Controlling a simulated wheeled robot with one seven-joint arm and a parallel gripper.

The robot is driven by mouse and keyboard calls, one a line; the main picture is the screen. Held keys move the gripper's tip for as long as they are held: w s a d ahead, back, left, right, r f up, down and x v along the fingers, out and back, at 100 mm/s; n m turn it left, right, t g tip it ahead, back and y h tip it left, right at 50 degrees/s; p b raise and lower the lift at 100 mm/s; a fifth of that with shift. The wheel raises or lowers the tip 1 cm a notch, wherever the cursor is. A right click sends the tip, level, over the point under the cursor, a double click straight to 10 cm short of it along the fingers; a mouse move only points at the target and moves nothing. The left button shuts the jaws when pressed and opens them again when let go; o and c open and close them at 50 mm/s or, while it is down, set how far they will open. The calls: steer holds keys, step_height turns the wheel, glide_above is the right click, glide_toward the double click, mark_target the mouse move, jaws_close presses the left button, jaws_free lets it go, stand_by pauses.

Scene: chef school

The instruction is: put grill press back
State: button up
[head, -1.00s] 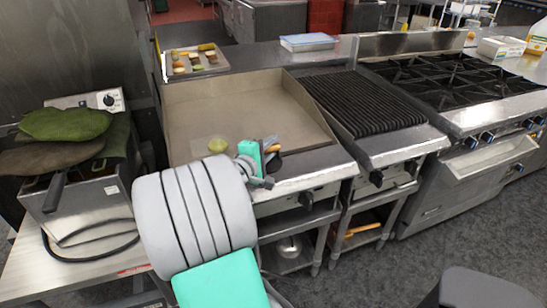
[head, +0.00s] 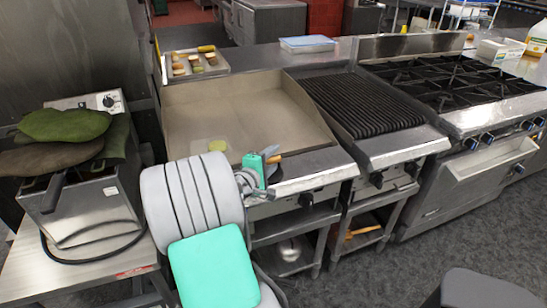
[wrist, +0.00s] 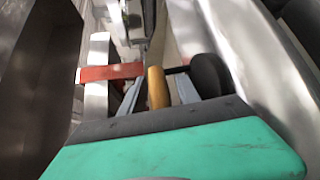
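My gripper (wrist: 158,84) has a finger on each side of a tan wooden handle in the wrist view. A dark rounded part (wrist: 210,75) sits just right of the handle; I take the two to be the grill press. In the head view my gripper (head: 268,165) is at the griddle's front edge, with the tan handle tip (head: 273,158) at its far side. The handle moves along with the gripper, so it appears held, though finger contact is not clear. Most of the press is hidden behind my gripper.
A grooved grill (head: 362,103) and burner range (head: 455,80) stand right. A fryer (head: 85,205) stands left. Open shelves (head: 288,255) are below.

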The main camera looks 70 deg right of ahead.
steer(key=shift+o, duration=0.3)
steer(key=shift+r, duration=0.3)
steer(key=a, duration=0.3)
steer(key=a+r, duration=0.1)
steer(key=a, duration=0.3)
steer(key=w+a, duration=0.1)
steer(key=a, duration=0.3)
steer(key=shift+a+r, duration=0.15)
steer(key=shift+a, duration=0.3)
